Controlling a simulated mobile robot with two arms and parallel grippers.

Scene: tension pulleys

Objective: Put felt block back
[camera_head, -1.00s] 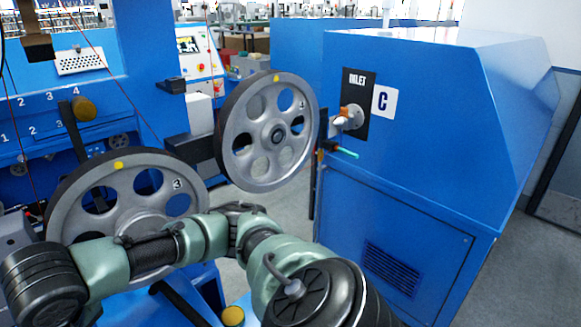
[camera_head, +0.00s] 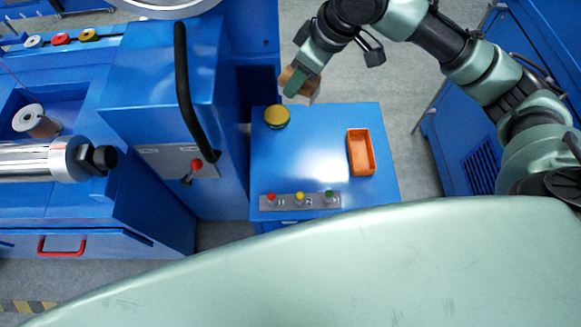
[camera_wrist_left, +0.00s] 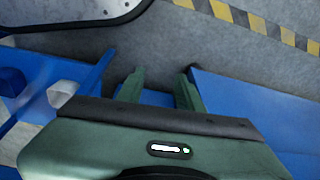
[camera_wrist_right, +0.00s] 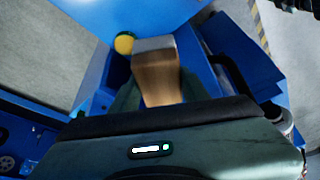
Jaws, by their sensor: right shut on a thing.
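The felt block (camera_wrist_right: 157,80) is a tan wooden block with a grey end. My right gripper (camera_head: 298,82) is shut on it and holds it near the far edge of the blue stand, close to the yellow-topped round knob. In the head view the fingers partly hide the block. An orange tray (camera_head: 351,153) sits on the right of the stand and looks empty. My left gripper (camera_wrist_left: 160,88) shows only in its wrist view; its fingers are apart with nothing between them.
The yellow-topped knob (camera_head: 277,116) stands at the stand's far left. A strip of red, yellow and green buttons (camera_head: 300,201) lies along its near edge. A blue machine with a black handle (camera_head: 186,85) borders the left. The blue stand (camera_head: 275,160) is clear in its middle.

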